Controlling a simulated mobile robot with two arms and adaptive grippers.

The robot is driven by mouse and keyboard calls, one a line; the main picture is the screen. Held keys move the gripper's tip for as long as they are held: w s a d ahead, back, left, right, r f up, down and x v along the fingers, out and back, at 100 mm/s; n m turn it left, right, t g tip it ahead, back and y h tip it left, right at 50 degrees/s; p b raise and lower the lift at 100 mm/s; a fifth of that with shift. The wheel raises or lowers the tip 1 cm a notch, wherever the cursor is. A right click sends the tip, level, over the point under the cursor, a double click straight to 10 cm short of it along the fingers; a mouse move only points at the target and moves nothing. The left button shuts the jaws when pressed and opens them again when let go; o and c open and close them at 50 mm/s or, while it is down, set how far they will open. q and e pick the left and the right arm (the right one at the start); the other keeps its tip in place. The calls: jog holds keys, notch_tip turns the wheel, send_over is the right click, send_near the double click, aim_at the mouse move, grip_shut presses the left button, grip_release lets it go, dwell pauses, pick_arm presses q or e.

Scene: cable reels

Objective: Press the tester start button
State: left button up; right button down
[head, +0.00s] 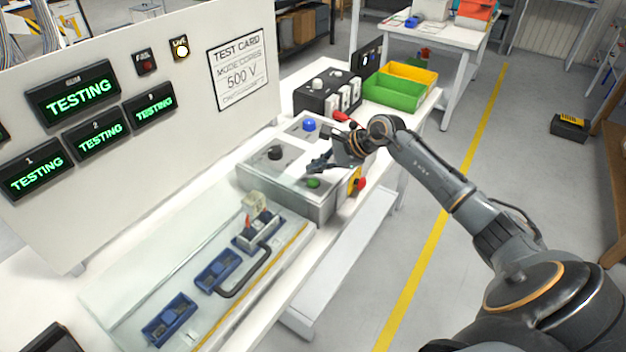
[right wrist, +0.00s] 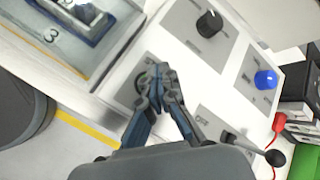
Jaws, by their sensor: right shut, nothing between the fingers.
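The tester (head: 289,200) is a grey box on the white bench with a black knob (head: 275,153), a blue button (head: 309,125) and a green button (head: 314,183) on top. My right gripper (head: 316,167) is shut and empty, just above the green button's panel. In the right wrist view its fingertips (right wrist: 158,82) meet over that panel and hide most of the button, so contact cannot be told. The black knob (right wrist: 209,23) and blue button (right wrist: 265,79) show beyond. The display screens (head: 75,94) read TESTING in green, and the LIVE lamp (head: 181,51) is lit. My left gripper is not in view.
A clear-covered fixture with blue holders (head: 218,270) lies left of the tester. A red and yellow stop button (head: 359,184) sits on its right side. A black socket box (head: 328,93) and green bin (head: 393,92) stand behind.

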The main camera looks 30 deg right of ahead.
aim_at(317, 182)
jog(key=shift+r+p, duration=0.6)
jog(key=shift+r, duration=1.3)
jog(key=shift+s+d, duration=0.1)
